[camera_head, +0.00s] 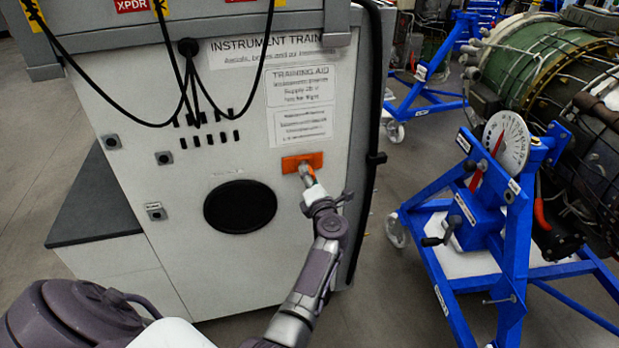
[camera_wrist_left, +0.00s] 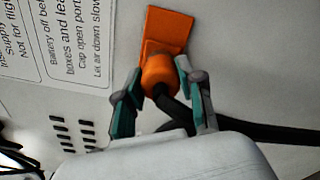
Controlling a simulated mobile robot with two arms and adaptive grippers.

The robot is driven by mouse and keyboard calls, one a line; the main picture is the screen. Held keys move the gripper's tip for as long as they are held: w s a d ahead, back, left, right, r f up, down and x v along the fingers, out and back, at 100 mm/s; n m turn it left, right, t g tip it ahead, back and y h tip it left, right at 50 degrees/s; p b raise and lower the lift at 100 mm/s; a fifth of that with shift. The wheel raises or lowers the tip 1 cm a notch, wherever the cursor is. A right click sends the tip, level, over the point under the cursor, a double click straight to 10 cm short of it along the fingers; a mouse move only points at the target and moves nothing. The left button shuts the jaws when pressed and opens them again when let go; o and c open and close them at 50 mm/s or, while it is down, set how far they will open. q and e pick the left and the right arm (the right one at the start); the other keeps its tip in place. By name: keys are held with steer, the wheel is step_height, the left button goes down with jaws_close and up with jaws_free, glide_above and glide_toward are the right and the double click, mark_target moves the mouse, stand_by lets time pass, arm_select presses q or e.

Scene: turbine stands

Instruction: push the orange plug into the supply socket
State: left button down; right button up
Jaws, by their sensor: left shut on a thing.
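The supply socket is an orange plate (camera_head: 290,163) on the white panel of the instrument trainer; it also shows in the left wrist view (camera_wrist_left: 168,24). The orange plug (camera_wrist_left: 158,71) is between the fingers of my left gripper (camera_head: 309,183), in line with the plate, and its front end meets or nearly meets it. How deep the plug sits cannot be told. My left gripper (camera_wrist_left: 162,82) is shut on the plug, one finger on each side. A black cable (camera_wrist_left: 177,110) leaves the plug's rear. My right gripper is not in view.
A round black opening (camera_head: 240,206) lies below left of the socket. Black cables (camera_head: 183,105) hang at the panel's upper left, and a thick one (camera_head: 374,130) runs down its right edge. A blue stand (camera_head: 512,250) with a dial and engine is at right.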

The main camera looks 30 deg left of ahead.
arm_select(q)
steer(key=shift+w+a+r, duration=0.1)
steer(key=shift+a+r, duration=0.15)
steer(key=shift+r, duration=0.3)
steer(key=c, duration=0.9)
jaws_free()
steer(key=shift+w+f, duration=0.1)
steer(key=shift+o, duration=1.2)
steer(key=shift+w+a+f, duration=0.1)
steer(key=shift+a+f, duration=0.1)
steer(key=shift+w+f, duration=0.1)
steer(key=shift+f, duration=0.05)
steer(key=shift+o, duration=1)
steer(key=shift+s+d, duration=0.15)
steer(key=shift+s, duration=0.05)
steer(key=shift+f, duration=0.1)
